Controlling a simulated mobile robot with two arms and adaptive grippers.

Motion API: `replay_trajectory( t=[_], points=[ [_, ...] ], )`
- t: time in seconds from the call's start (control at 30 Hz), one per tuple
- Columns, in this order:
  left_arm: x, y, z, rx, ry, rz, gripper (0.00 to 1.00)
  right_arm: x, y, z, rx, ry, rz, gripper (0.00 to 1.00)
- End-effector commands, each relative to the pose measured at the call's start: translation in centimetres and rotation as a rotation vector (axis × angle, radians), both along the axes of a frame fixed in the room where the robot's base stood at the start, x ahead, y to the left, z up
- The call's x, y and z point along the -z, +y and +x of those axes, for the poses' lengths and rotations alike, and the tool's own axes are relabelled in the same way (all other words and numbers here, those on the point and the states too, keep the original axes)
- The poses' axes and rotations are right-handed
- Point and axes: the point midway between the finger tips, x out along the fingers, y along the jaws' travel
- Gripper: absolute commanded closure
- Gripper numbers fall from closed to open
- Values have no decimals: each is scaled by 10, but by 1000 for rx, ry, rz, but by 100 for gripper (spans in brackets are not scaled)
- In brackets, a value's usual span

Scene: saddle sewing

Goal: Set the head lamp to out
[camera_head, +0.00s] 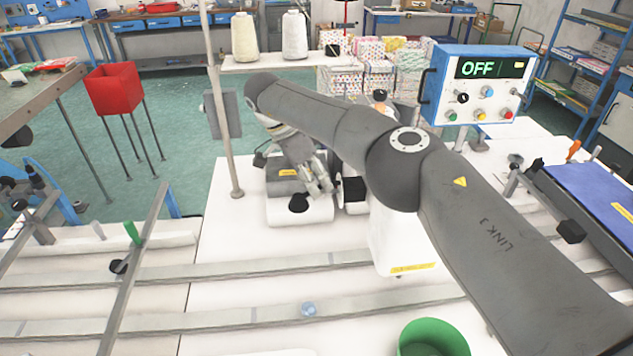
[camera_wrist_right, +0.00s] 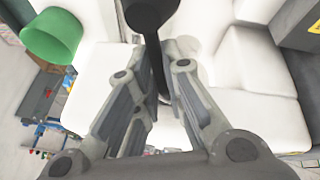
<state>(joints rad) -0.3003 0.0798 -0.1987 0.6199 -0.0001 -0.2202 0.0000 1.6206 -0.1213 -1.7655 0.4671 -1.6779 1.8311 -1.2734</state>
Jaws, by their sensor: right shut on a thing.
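The white sewing machine (camera_head: 400,245) stands on the table in the middle, largely hidden behind my right arm. My right gripper (camera_head: 320,183) reaches down beside its head, above the white machine bed (camera_head: 290,212). In the right wrist view my right gripper (camera_wrist_right: 158,80) is shut on a black stalk with a rounded end (camera_wrist_right: 152,14), which runs between its fingers. It may be the head lamp; I cannot tell for sure. The contact in the head view is too small to make out. My left gripper is not in view.
A blue control box (camera_head: 480,85) reading OFF stands at the right back. Two thread cones (camera_head: 294,35) stand on a shelf behind. A green bin (camera_head: 432,338) stands at the front, and also shows in the wrist view (camera_wrist_right: 54,36). Metal rails cross the table's front.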

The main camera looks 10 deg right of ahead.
Motion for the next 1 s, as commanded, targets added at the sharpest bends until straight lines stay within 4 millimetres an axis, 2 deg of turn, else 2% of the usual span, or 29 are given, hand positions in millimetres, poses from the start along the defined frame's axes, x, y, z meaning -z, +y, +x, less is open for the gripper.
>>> replay_trajectory(
  t=[0.17, 0.2, 0.27, 0.63, 0.77, 1.0],
  points=[
    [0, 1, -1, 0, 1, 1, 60, -1, 0, 0, 0, 0, -1, 100],
    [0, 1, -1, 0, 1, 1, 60, -1, 0, 0, 0, 0, -1, 88],
    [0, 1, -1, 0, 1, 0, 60, -1, 0, 0, 0, 0, -2, 81],
    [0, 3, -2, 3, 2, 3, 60, -4, 0, 0, -1, -1, -1, 80],
    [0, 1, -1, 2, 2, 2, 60, -20, 0, 1, 0, -5, -1, 80],
    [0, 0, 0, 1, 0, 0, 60, -69, 1, 1, 1, -5, -1, 80]
  ],
)
